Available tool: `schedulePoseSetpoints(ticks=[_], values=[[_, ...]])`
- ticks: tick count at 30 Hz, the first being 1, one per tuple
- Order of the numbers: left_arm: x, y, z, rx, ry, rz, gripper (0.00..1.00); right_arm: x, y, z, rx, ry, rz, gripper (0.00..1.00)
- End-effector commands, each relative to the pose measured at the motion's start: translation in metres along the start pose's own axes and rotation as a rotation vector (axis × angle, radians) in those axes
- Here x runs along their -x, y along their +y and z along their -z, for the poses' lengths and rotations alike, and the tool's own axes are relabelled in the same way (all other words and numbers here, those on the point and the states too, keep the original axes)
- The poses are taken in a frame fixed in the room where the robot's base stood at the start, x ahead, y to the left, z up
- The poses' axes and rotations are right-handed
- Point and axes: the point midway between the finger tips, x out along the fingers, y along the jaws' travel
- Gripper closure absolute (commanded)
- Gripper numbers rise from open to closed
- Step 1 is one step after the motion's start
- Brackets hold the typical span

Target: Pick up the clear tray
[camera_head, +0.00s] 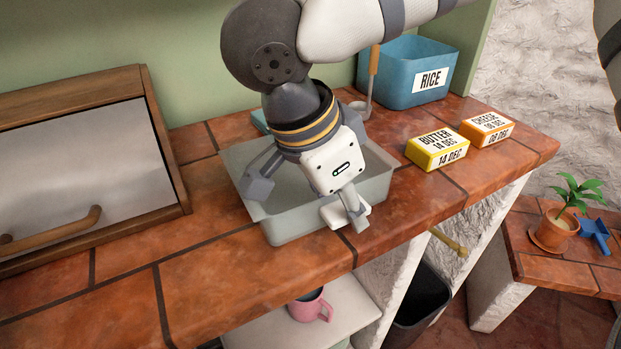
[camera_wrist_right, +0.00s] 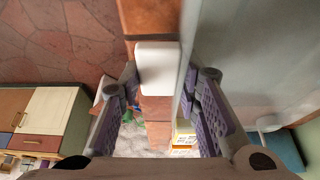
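The clear tray (camera_head: 290,232), pale and see-through, sits on the tiled counter in the head view. A white tab (camera_wrist_right: 157,62) shows at its rim, partly hidden in the head view by a finger. My right gripper (camera_head: 308,206) is over the tray's right end, its fingers spread wide. One finger is over the tray's inside and the other is by the white tab, outside the rim. In the right wrist view my right gripper (camera_wrist_right: 160,88) has the tray's wall edge between its fingers, closer to the right finger. I cannot tell whether they touch. My left gripper is not in view.
A blue rice bin (camera_head: 408,78) stands behind, with a butter box (camera_head: 437,150) and a cheese box (camera_head: 486,128) to the right. A wooden bread box (camera_head: 90,150) stands left. A potted plant (camera_head: 556,225) is on a lower ledge. The front-left counter is clear.

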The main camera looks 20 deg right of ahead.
Motion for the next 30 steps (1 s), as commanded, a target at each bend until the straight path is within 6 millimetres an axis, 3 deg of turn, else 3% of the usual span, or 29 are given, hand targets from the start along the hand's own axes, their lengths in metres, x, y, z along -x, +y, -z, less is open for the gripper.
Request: schedulePoseSetpoints(ticks=[1,2,11,14,18,25,30], values=[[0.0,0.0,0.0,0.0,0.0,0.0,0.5,0.0,0.0,0.0,0.0,0.0,0.0,0.93],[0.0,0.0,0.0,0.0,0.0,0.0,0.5,0.0,0.0,0.0,0.0,0.0,0.0,1.0],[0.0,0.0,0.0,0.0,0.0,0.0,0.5,0.001,0.0,0.0,0.0,0.0,0.001,1.0],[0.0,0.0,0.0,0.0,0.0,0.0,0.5,0.009,-0.001,0.004,-0.001,0.0,0.004,1.0],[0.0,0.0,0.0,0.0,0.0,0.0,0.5,0.034,0.001,0.013,-0.002,-0.001,0.006,1.0],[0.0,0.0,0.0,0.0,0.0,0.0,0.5,0.094,0.045,0.015,-0.001,0.001,0.008,1.0],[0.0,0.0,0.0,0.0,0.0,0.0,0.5,0.119,0.086,0.003,0.002,0.002,0.005,1.0]])
